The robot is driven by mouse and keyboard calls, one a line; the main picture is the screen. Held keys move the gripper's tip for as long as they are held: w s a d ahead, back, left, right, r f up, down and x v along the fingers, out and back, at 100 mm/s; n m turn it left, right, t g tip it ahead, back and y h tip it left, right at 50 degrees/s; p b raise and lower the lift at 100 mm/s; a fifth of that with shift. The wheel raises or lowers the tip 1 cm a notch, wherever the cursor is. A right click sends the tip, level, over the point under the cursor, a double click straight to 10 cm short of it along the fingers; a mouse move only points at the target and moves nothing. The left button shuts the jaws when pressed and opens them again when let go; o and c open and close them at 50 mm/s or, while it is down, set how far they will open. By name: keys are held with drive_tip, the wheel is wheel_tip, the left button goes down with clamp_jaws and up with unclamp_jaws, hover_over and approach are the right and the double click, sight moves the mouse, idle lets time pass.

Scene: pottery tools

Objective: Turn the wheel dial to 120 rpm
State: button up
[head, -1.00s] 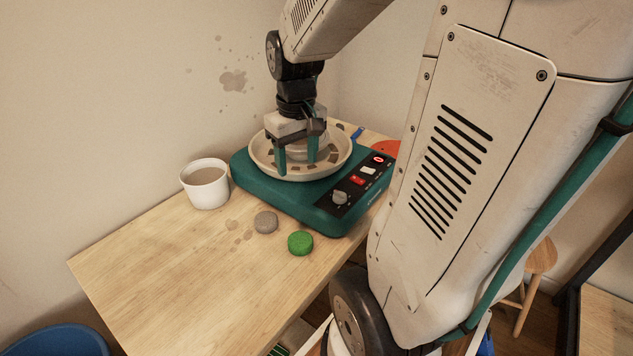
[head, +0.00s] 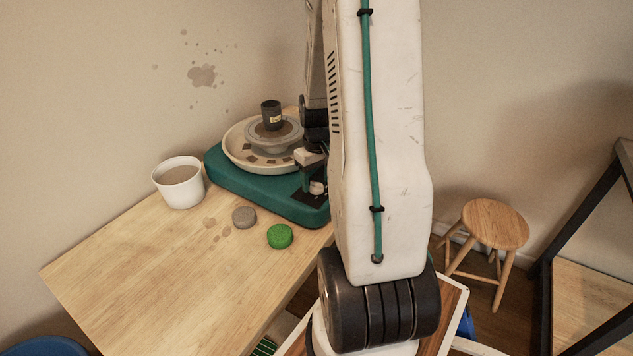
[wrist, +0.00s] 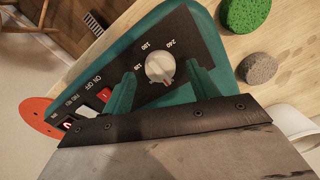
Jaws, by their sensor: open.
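The teal wheel base (head: 262,194) stands on the table with a black control panel (wrist: 178,38). The pale round dial (wrist: 160,66) sits on that panel among printed numbers, including 180 and 240. A small reddish mark on the dial points toward my gripper's palm. In the head view the dial (head: 317,187) is partly visible beside my arm. My gripper (wrist: 160,72) is open, with one teal finger on each side of the dial. I cannot tell whether the fingers touch it. A red switch (wrist: 104,95) and a small red-lit display (wrist: 68,122) are on the panel.
The wheel head with its splash pan (head: 240,150) carries a dark cylinder (head: 271,117). The table's front left is clear.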

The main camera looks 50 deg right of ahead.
drive_tip(key=shift+f, duration=0.6)
drive_tip(key=c, duration=1)
